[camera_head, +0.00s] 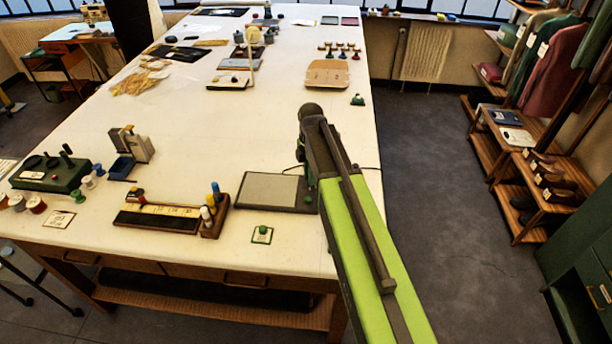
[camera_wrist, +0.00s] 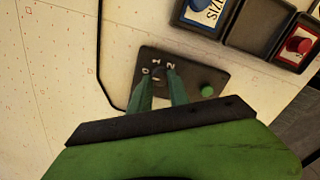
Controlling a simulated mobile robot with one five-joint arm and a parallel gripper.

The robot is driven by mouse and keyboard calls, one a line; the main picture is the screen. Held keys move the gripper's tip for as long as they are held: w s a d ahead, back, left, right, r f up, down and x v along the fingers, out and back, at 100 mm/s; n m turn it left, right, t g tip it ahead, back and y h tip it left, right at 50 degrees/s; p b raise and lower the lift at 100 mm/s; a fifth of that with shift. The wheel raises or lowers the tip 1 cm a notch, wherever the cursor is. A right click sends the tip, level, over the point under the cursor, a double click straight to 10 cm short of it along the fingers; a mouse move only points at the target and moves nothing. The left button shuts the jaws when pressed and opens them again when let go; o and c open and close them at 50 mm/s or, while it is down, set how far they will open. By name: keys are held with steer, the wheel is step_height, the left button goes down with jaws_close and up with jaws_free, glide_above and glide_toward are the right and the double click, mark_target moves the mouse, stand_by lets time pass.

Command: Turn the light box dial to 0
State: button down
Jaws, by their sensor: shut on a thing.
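In the wrist view the dial (camera_wrist: 160,74) sits on a small dark plate (camera_wrist: 190,73) with pale marks that look like 0, 1 and 2 around it. My gripper (camera_wrist: 161,78) has its two green fingers closed on the dial from either side. A small pale line shows between the fingertips; which mark the dial points to is hard to tell. A green round button (camera_wrist: 207,91) is on the same plate, right of the fingers. In the head view the light box (camera_head: 268,189) is a flat pale panel in a dark frame, and my arm hides the dial.
A black cable (camera_wrist: 99,70) runs left of the plate. In the head view a wooden rack (camera_head: 214,217) stands left of the light box.

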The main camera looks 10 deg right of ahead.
steer(key=shift+w+d+n, duration=0.1)
steer(key=shift+w+n, duration=0.1)
steer(key=shift+n, duration=1.1)
steer(key=shift+n, duration=0.3)
steer(key=c, duration=1.7)
jaws_free()
steer(key=o, duration=0.5)
steer(key=shift+w+f, duration=0.15)
steer(key=shift+c, duration=0.2)
